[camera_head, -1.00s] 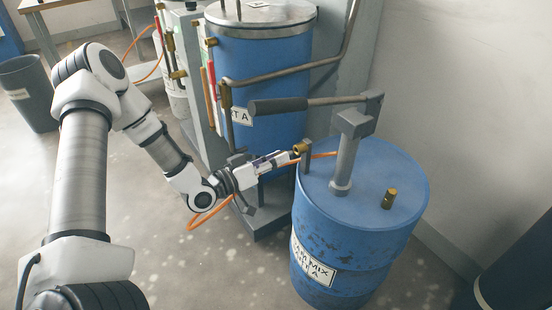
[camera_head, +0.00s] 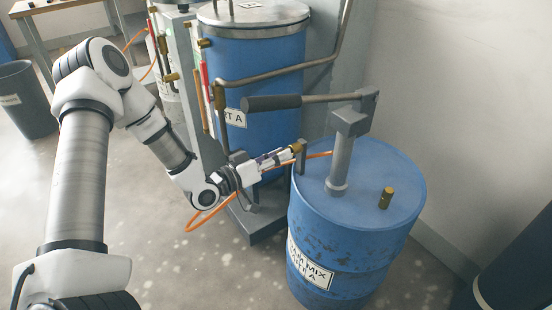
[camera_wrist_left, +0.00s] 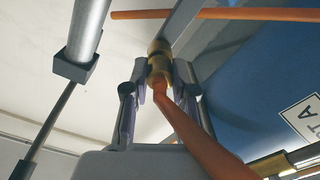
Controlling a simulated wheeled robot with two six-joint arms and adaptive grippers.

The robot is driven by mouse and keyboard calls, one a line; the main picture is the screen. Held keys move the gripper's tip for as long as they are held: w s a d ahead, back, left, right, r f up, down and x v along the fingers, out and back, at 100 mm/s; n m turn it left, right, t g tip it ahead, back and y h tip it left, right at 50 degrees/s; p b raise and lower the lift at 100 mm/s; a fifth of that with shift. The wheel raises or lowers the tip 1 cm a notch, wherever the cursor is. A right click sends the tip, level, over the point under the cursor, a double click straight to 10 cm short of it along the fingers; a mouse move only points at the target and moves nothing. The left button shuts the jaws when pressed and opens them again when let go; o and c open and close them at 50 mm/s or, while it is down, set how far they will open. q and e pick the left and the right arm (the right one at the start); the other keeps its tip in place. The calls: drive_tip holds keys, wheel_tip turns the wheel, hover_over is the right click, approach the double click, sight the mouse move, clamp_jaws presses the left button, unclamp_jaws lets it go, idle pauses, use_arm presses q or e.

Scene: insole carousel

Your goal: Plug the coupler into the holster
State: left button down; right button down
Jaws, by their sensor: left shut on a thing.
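The brass coupler (camera_head: 296,148) is at the tip of my left gripper (camera_head: 288,153), in the middle of the head view. In the left wrist view the coupler (camera_wrist_left: 160,62) sits between the two fingers of my left gripper (camera_wrist_left: 160,88), which are shut on it, and an orange hose (camera_wrist_left: 195,140) runs from it to the lower right. A grey upright bracket (camera_head: 301,158), which looks like the holster, stands at the near left rim of the blue drum. The coupler is close to its top; I cannot tell whether they touch. My right gripper is out of view.
The blue drum (camera_head: 345,230) carries a pump with a long handle (camera_head: 272,103) above and behind the gripper, and a brass fitting (camera_head: 386,198). A larger blue tank (camera_head: 262,70) with pipes stands behind. Open floor lies at the lower left.

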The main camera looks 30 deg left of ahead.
use_arm(q)
drive_tip(key=shift+w, duration=0.25)
drive_tip(key=c, duration=0.9)
unclamp_jaws()
drive_tip(key=shift+d, duration=0.1)
drive_tip(key=shift+o, duration=0.2)
drive_tip(key=v, duration=0.7)
drive_tip(key=shift+s, duration=0.25)
